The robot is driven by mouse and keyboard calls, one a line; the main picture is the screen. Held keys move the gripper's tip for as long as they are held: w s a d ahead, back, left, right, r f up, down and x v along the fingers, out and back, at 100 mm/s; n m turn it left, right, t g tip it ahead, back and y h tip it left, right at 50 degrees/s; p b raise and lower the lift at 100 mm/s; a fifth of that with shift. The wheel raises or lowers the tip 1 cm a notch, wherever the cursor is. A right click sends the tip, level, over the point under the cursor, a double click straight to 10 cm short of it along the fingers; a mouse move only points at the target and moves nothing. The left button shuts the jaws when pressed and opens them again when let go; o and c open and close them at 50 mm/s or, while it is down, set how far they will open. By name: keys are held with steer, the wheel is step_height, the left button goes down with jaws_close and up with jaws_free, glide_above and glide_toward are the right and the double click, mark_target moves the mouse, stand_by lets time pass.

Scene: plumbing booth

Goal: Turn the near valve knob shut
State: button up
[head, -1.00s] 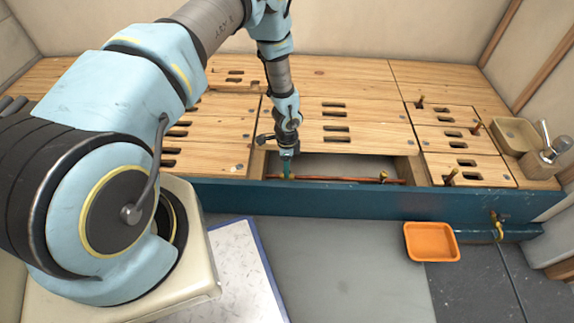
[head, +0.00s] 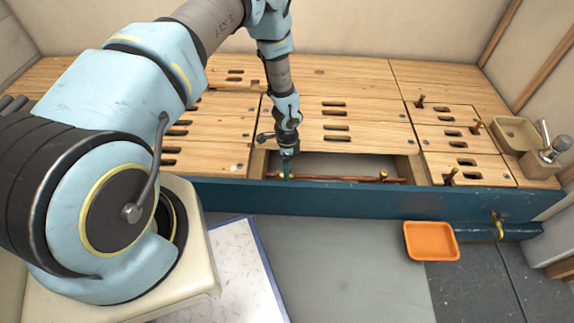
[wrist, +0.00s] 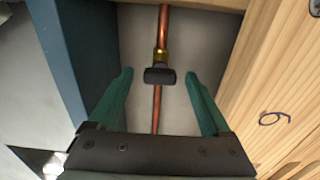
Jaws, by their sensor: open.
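The valve knob (wrist: 160,76) is a dark, short bar on a brass body (wrist: 161,56), set on a copper pipe (wrist: 164,22). In the wrist view it lies crosswise to the pipe, in line between the fingertips of my gripper (wrist: 159,74). The two green fingers are apart, with a gap on each side of the knob. I cannot tell how far the knob is below the tips. In the head view my gripper (head: 287,172) points down into the open bay at its left end and hides this knob. The pipe (head: 335,179) runs right from there.
Another brass fitting (head: 383,175) sits farther right on the pipe. A blue front board (head: 340,200) and wooden slotted panels (head: 335,120) border the bay. An orange tray (head: 431,241) lies on the floor, and a tan basin (head: 515,134) stands at the right.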

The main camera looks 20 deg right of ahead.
step_height(320, 180, up, 11)
steer(key=p, duration=0.2)
steer(key=shift+p, duration=0.4)
stand_by(0.3)
steer(key=w+a+r+n+t, duration=0.1)
steer(key=w+a+r+n, duration=0.3)
steer(key=a+r, duration=0.55)
steer(key=w+a+r+n, duration=0.2)
steer(key=a+r+n, duration=0.5)
steer(key=r, duration=0.6)
steer(key=s+a+r+n, duration=1)
steer(key=a+r+n, duration=0.1)
steer(key=a+r, duration=0.25)
step_height(320, 180, up, 29)
steer(key=p, duration=3)
steer(key=shift+t, duration=0.3)
